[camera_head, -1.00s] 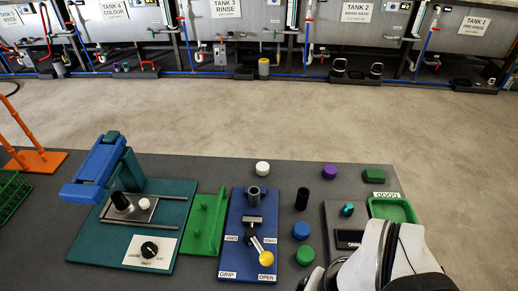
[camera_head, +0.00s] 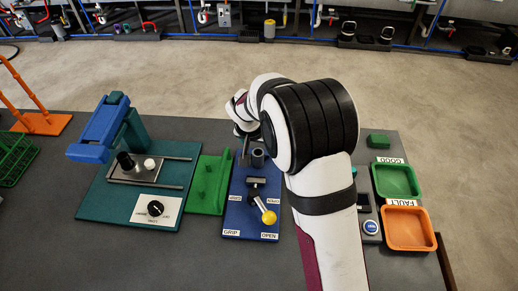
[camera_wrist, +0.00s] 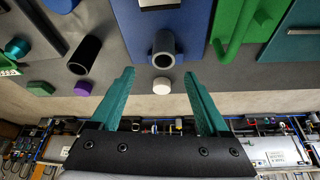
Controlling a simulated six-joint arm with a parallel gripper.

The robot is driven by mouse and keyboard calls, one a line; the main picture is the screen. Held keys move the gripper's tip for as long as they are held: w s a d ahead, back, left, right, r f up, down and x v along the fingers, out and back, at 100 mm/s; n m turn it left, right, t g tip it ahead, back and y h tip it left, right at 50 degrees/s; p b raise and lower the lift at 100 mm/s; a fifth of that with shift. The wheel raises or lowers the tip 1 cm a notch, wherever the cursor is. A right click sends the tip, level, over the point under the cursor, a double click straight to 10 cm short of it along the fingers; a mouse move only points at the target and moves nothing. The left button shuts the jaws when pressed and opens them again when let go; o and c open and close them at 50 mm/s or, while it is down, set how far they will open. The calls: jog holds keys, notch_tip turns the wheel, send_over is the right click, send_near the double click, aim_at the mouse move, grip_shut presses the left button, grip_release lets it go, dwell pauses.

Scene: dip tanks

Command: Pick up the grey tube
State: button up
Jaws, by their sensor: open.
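The grey tube (camera_head: 257,158) stands upright at the far end of the blue board (camera_head: 237,219), beyond a clamp with a yellow-knobbed lever. In the wrist view the tube (camera_wrist: 163,49) shows its open end, just beyond the fingertips and roughly centred between them. My gripper (camera_wrist: 160,77) is open, with two teal fingers and nothing between them. In the head view my arm hides most of the gripper, and a little teal shows just behind the tube. The fingers look apart from the tube.
A black tube (camera_wrist: 85,54), a white cap (camera_wrist: 161,86) and a purple cap (camera_wrist: 83,89) stand nearby. A green rack (camera_head: 208,184) stands left of the blue board. Green (camera_head: 397,181) and orange (camera_head: 409,229) trays lie right.

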aim_at(258, 153)
jog(key=x, duration=0.6)
jog(key=shift+s+a+f, duration=0.15)
jog(key=shift+s+a, duration=0.1)
jog(key=shift+s, duration=0.05)
grip_shut()
